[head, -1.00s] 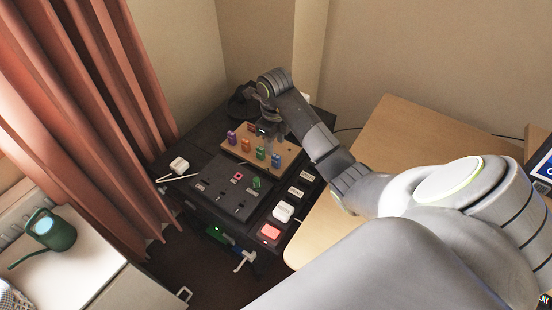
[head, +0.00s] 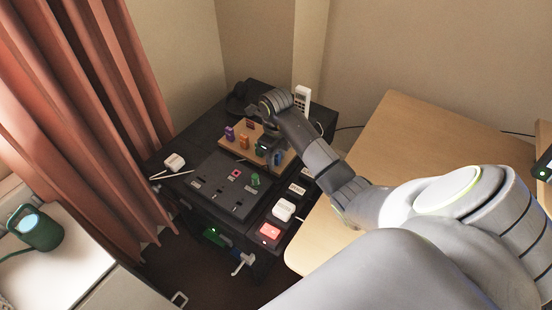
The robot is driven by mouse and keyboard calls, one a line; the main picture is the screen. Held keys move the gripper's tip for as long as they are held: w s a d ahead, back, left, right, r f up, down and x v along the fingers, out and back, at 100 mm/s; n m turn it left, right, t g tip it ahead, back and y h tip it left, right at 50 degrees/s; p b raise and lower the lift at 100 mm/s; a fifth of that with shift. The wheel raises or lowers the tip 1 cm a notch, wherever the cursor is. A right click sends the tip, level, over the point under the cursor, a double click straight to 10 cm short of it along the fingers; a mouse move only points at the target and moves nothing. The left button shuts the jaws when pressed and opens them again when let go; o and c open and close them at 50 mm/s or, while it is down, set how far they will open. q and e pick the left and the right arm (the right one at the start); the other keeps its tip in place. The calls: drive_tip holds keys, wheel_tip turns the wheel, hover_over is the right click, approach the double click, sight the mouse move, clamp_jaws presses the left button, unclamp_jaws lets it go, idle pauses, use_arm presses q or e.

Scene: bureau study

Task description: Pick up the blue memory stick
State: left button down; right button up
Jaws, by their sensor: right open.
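Several coloured memory sticks stand upright in a wooden board on the dark desk unit. A purple stick (head: 229,133) and an orange stick (head: 243,142) show at the left of the row. The right end of the row is also partly covered, so I cannot tell the blue stick's exact outline. My left gripper is out of view.
A dark slotted panel (head: 218,186) with a green stick (head: 255,180) lies in front of the board. A white adapter (head: 174,162) is at left, a white box (head: 283,210) and a red-lit pad (head: 270,231) at front right. A white handset (head: 302,97) stands behind the arm.

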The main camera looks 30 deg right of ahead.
drive_tip(key=shift+c, duration=0.5)
clamp_jaws()
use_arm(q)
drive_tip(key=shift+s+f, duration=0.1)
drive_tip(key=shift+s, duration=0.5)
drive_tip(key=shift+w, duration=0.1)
